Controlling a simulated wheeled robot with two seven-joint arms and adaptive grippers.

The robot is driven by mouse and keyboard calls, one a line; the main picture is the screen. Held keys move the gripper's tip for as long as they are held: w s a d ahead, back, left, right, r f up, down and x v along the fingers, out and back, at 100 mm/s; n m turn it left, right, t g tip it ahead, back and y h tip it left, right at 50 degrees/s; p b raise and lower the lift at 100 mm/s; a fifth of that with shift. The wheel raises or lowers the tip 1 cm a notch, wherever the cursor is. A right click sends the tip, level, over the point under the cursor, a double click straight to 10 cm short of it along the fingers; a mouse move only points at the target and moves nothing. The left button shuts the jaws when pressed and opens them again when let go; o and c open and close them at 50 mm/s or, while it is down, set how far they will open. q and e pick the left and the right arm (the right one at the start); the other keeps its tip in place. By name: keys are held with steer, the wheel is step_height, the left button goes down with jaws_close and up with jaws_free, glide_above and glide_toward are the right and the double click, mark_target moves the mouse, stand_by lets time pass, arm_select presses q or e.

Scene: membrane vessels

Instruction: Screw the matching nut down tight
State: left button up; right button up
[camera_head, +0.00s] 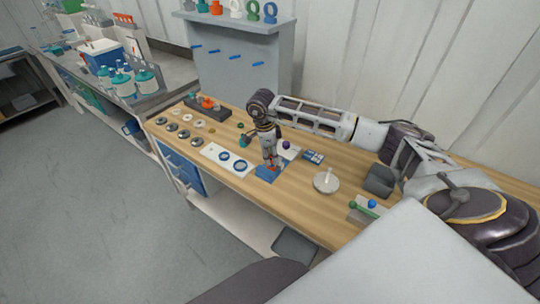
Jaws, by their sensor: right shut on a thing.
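My right gripper (270,163) points straight down over a blue block (268,174) on the wooden workbench (315,205). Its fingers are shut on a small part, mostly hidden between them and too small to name. A little red shows at the fingertips. I cannot tell whether the part touches the block or sits on a thread. I cannot make out which piece is the matching nut. My left gripper is not in view.
A white sheet with two blue rings (224,156) lies left of the block. Several metal discs (171,127) sit at the far left. A round white dish (326,182) and a grey bin (379,181) stand to the right. A pegboard (240,65) rises behind.

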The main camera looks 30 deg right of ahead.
steer(key=o, duration=0.8)
steer(key=shift+o, duration=0.2)
step_height(320, 180, up, 12)
steer(key=a, duration=0.1)
steer(key=shift+w+a, duration=0.15)
steer(key=shift+w, duration=0.15)
steer(key=shift+o, duration=0.4)
stand_by(0.3)
